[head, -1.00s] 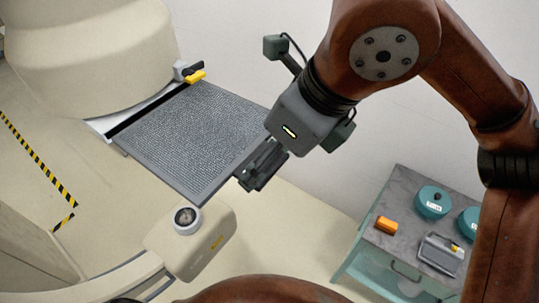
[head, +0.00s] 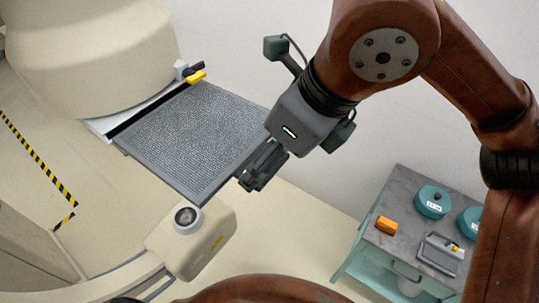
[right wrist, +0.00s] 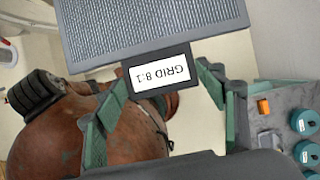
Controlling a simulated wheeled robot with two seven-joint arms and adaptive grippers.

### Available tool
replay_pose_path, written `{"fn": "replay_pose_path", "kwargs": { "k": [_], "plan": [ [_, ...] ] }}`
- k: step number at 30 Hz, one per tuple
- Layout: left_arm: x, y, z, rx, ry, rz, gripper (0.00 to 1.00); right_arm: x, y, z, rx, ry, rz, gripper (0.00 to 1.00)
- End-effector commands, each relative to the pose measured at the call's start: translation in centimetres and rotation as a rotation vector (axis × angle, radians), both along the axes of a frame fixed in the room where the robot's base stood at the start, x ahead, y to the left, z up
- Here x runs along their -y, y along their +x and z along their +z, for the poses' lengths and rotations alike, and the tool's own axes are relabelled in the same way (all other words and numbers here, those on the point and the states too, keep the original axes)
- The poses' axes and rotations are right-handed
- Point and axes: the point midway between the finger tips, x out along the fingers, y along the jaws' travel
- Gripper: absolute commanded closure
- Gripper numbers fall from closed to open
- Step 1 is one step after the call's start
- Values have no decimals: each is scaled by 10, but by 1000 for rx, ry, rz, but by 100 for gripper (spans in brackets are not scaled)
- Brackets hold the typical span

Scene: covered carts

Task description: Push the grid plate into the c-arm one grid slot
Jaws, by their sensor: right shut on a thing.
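The grey textured grid plate (head: 192,138) lies flat beside the large cream c-arm housing (head: 90,50). Its far left edge is at the dark grid slot (head: 150,107) under the housing; how deep it sits I cannot tell. A yellow-tipped latch (head: 196,76) is at the slot's far end. My right gripper (head: 258,168) is at the plate's near right edge. My left gripper is not in view.
A cream lower c-arm part (head: 205,245) with a round dial stands below the plate. A teal cart (head: 395,185) at lower right holds teal round containers, an orange block and a grey device. Yellow-black floor tape (head: 40,160) runs at left.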

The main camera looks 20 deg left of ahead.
Motion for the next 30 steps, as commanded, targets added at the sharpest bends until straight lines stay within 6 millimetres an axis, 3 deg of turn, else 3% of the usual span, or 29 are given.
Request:
{"fn": "replay_pose_path", "kwargs": {
  "k": [30],
  "plan": [
    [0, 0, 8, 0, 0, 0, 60, -17, 6, 2, 0, 3, 0, 72]
  ]
}}
